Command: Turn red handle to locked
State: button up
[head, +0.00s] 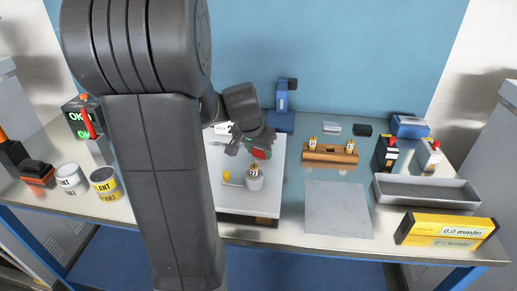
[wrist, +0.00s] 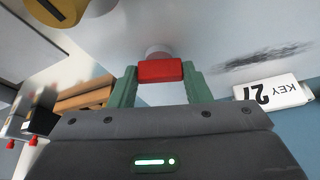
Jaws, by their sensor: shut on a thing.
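The red handle (wrist: 160,71) is a short red block in the wrist view, between the two green fingers of my gripper (wrist: 158,74). A pale round base shows just behind it. In the head view the red handle (head: 262,154) shows at the tip of my gripper (head: 255,150), above the white board (head: 270,204). My gripper is shut on it. The handle's mount is mostly hidden by my gripper and arm, and I cannot read a locked mark.
A white tag reading KEY 27 (wrist: 274,93) lies nearby. Cans stand left.

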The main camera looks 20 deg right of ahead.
jog(key=shift+n+t+y+p, duration=0.3)
jog(key=shift+n+t+p, duration=0.3)
jog(key=shift+n, duration=0.9)
jog(key=o, duration=1)
jog(key=v, duration=1.3)
jog(key=shift+d+r, duration=0.1)
jog(key=shift+r, duration=0.4)
jog(key=shift+f, duration=0.1)
